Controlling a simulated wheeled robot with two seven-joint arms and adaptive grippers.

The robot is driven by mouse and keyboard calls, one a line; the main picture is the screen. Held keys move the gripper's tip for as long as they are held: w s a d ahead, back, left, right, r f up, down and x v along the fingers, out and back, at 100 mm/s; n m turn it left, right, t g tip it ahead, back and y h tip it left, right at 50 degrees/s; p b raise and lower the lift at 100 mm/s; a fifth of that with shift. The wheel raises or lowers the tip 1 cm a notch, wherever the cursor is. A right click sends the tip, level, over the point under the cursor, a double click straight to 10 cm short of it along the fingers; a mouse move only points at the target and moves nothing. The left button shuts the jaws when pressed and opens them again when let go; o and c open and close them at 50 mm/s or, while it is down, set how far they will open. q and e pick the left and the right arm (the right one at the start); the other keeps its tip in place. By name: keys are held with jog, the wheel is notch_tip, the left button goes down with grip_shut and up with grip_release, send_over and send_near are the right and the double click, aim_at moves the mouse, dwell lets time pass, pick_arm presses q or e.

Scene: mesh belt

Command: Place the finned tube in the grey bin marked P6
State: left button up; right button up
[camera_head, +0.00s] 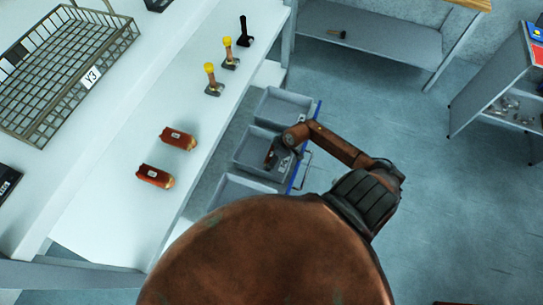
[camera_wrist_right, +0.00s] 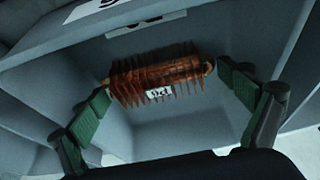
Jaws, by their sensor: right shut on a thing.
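The finned tube (camera_wrist_right: 158,78) is copper-coloured with many thin fins and a white tag that seems to read P6, upside down in the right wrist view. My right gripper (camera_wrist_right: 160,80) is shut on the tube, its green-padded fingers at the tube's two ends. The tube is held inside or just over a grey bin (camera_wrist_right: 225,40). In the head view my right gripper (camera_head: 273,156) is over the middle grey bin (camera_head: 245,152) of a row. A white label on that bin's front is too small to read. My left gripper is not in view.
Another grey bin (camera_head: 284,103) stands behind the middle one and another (camera_head: 236,188) in front. Floor at right is clear.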

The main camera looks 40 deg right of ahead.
jog(key=shift+f, duration=0.35)
jog(key=o, duration=1.1)
jog(key=shift+r, duration=0.15)
pick_arm(q)
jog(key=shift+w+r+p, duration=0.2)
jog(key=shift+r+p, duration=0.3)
jog(key=shift+p, duration=0.05)
pick_arm(e)
jog(key=v, duration=1.1)
jog(key=shift+s+r, duration=0.2)
jog(key=shift+r, duration=0.15)
jog(key=shift+d, duration=0.1)
